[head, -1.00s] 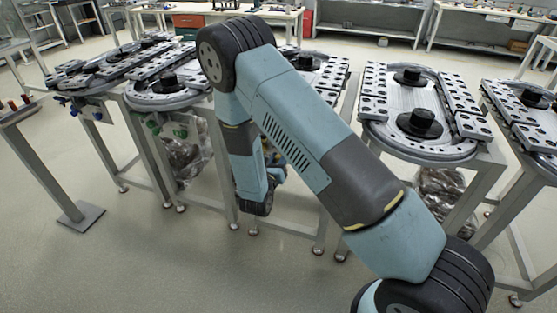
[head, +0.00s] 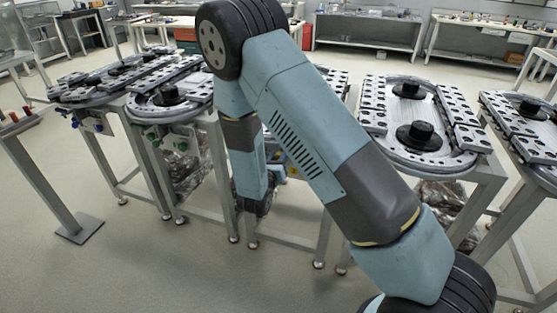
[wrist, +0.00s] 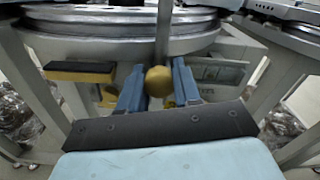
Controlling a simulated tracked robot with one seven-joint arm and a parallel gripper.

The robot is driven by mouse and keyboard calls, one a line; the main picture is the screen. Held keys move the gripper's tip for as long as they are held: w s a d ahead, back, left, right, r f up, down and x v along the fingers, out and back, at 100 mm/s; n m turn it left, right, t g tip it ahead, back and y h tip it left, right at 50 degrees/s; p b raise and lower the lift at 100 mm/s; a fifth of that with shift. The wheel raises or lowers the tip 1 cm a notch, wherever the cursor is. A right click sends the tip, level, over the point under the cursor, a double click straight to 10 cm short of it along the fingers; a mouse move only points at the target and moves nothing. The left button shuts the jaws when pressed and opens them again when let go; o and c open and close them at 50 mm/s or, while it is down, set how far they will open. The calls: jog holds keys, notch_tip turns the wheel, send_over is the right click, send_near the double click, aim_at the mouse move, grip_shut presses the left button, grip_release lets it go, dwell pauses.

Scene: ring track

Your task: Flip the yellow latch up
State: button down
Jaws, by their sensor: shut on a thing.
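A round yellow-gold knob (wrist: 159,82) sits between the two blue fingers of my gripper (wrist: 158,92) in the wrist view; I take it to be the knob of the yellow latch. My gripper is shut on it, below the rim of a ring track (wrist: 115,45). The rest of the latch is hidden behind the knob and the fingers. Some yellow parts show behind the fingers. In the head view my arm hides the gripper and the latch.
A yellow bar with a black top (wrist: 80,72) is left of the fingers. A grey panel (wrist: 222,72) is to the right. Metal table legs (wrist: 32,85) flank the space. More ring tracks (head: 415,120) stand alongside; the floor (head: 150,265) in front is clear.

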jog(key=shift+w+a+r, duration=0.1)
jog(key=shift+r, duration=0.15)
jog(key=c, duration=1.1)
grip_release()
jog(key=shift+c, duration=0.2)
jog(key=o, duration=0.4)
jog(key=shift+c, duration=0.2)
jog(key=shift+s, duration=0.2)
jog(key=v, duration=1.3)
jog(key=shift+s, duration=0.25)
jog(key=shift+a, duration=0.1)
